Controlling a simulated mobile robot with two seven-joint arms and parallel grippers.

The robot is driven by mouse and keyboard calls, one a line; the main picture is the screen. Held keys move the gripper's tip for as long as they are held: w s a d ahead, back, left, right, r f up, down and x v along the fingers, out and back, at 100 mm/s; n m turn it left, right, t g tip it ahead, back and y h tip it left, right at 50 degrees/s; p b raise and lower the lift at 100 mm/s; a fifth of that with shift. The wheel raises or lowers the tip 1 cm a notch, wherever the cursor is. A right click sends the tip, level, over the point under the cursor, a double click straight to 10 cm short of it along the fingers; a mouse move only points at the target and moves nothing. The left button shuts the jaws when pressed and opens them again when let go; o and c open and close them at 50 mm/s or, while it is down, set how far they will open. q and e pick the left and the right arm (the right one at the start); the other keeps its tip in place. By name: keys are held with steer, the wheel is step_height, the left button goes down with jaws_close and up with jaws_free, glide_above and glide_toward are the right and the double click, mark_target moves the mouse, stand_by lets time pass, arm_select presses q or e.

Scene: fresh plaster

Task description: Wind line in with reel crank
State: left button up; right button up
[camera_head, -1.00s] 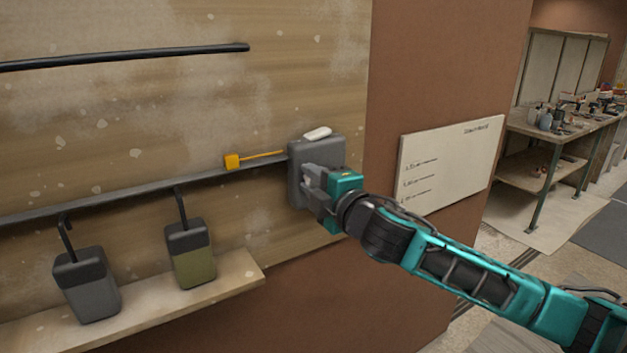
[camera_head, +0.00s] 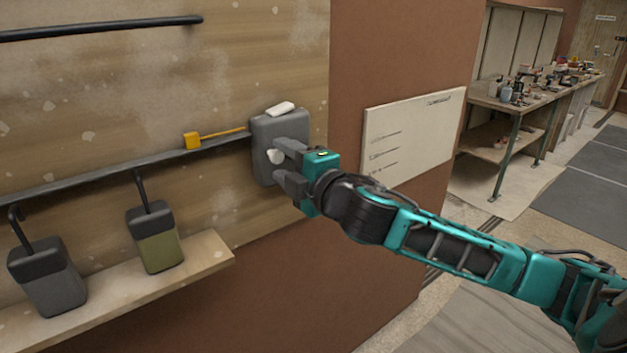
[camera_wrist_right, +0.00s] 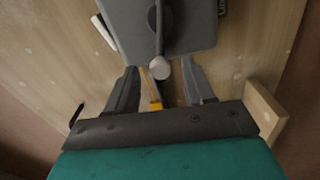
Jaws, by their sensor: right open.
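The grey reel housing (camera_head: 263,130) is mounted on the plaster-smeared board near its right edge. Its crank arm (camera_wrist_right: 159,32) shows in the right wrist view and ends in a pale round knob (camera_wrist_right: 161,69), which also shows in the head view (camera_head: 275,157). A yellow line (camera_head: 224,133) runs from the housing's left side to an orange block (camera_head: 192,141) at the dark rail. My right gripper (camera_head: 281,162) is open, its fingers on either side of the knob; I cannot tell whether they touch it. My left gripper is out of view.
A white piece (camera_head: 281,108) sits on top of the housing. Two lidded containers (camera_head: 155,240) (camera_head: 48,280) with hooked rods are at a wooden shelf, lower left. A white panel (camera_head: 411,135) hangs on the brown wall at right. A cluttered workbench (camera_head: 510,104) stands behind.

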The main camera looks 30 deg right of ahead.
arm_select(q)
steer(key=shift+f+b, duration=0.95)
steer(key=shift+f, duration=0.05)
arm_select(e)
steer(key=s, duration=1)
steer(key=shift+d, duration=0.4)
